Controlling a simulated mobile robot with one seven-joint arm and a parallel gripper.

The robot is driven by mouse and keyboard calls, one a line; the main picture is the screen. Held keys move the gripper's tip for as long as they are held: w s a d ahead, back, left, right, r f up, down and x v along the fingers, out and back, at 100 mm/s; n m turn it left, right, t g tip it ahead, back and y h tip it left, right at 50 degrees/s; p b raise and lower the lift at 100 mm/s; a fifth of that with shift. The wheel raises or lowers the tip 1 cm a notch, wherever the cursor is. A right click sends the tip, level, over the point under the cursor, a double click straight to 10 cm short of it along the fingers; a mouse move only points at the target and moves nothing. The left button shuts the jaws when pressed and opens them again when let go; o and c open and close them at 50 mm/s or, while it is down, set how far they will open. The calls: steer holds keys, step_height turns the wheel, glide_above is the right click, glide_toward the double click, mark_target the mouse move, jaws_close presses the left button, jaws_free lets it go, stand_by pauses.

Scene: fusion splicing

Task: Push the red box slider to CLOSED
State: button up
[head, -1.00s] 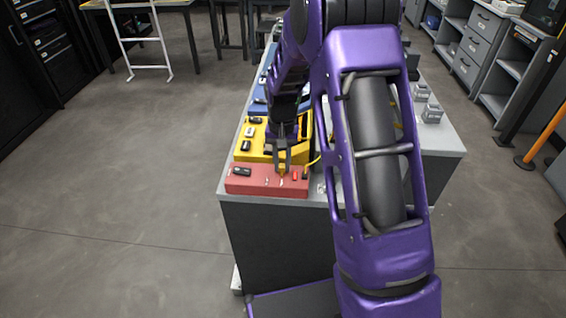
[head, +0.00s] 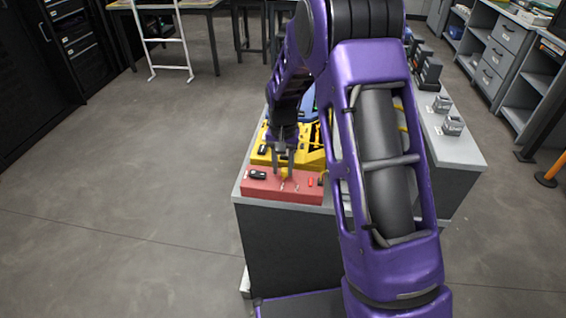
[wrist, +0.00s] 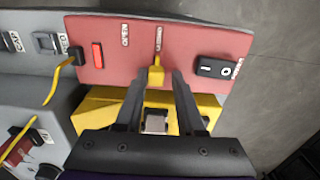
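The red box (head: 270,192) sits at the near end of the bench; in the wrist view its red top (wrist: 190,40) carries the labels OPEN (wrist: 125,35) and CLOSED (wrist: 158,38). A small yellow slider knob (wrist: 156,76) stands directly in line with CLOSED. My gripper (wrist: 157,76) is over the box's edge, with one finger on each side of the knob. A gap shows between the fingers, and I cannot make out firm contact. In the head view my gripper (head: 284,168) points down at the box. The slot under the knob is not clearly seen.
A black rocker switch (wrist: 215,68) is on the red box right of the knob, and a red part (wrist: 97,55) is to the left. A yellow cable (wrist: 52,85) runs to a black plug. A yellow box (head: 262,156) adjoins behind. Grey fixtures (head: 452,125) stand on the bench.

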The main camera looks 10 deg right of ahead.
mark_target(283, 169)
step_height(283, 169, up, 17)
steer(key=p, duration=0.1)
steer(key=shift+r, duration=0.2)
stand_by(0.3)
